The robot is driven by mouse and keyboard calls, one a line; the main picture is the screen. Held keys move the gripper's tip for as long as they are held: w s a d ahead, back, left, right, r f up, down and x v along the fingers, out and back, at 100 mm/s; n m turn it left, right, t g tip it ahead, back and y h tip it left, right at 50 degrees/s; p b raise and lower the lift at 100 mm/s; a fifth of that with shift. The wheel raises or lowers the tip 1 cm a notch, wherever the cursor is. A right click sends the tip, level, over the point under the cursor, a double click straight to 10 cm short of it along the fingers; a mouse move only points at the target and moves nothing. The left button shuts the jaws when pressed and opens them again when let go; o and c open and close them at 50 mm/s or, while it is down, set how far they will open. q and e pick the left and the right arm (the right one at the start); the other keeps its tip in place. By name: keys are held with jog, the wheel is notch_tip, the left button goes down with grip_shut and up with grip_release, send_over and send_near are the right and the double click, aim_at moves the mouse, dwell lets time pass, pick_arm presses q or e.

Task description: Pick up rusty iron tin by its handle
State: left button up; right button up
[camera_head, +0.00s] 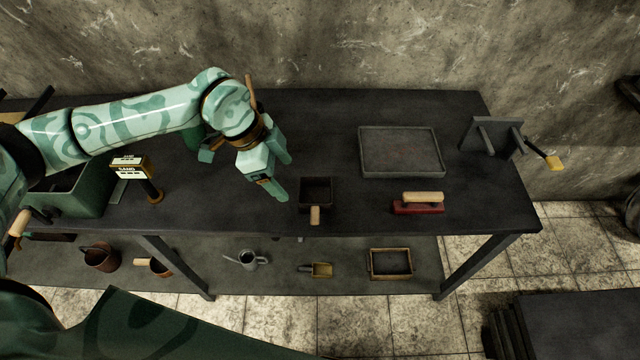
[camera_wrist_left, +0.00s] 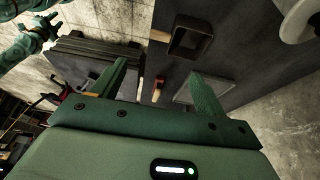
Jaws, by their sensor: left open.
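A dark square tin (camera_head: 316,190) with a short pale wooden handle (camera_head: 315,215) sits on the dark table, the handle pointing to the front edge. My left gripper (camera_head: 283,177) is open and empty, just left of this tin and above the table, not touching it. In the left wrist view the tin (camera_wrist_left: 188,40) lies beyond the open fingers (camera_wrist_left: 158,68), its handle (camera_wrist_left: 160,36) towards the left. A rusty brown pot (camera_head: 101,257) stands on the lower shelf at the left.
A grey tray (camera_head: 402,172) and a red brush with a wooden top (camera_head: 418,208) lie right of the tin. The shelf below holds a watering can (camera_head: 248,260), a scoop (camera_head: 320,269) and a wooden frame (camera_head: 371,264).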

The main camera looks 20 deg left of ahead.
pick_arm(q)
jog(key=b, duration=0.2)
send_near(315, 213)
jog(key=b+x, duration=0.2)
jog(key=x, duration=0.6)
jog(key=shift+f, duration=0.3)
jog(key=shift+r, duration=0.1)
pick_arm(e)
jog(key=f, duration=0.1)
jog(key=s+f, duration=0.1)
jog(key=f, duration=0.1)
jog(key=s+f, duration=0.1)
jog(key=shift+s+d+f, duration=0.1)
jog(key=shift+d+f, duration=0.05)
jog(key=shift+d, duration=0.1)
pick_arm(q)
jog(key=c, duration=1.1)
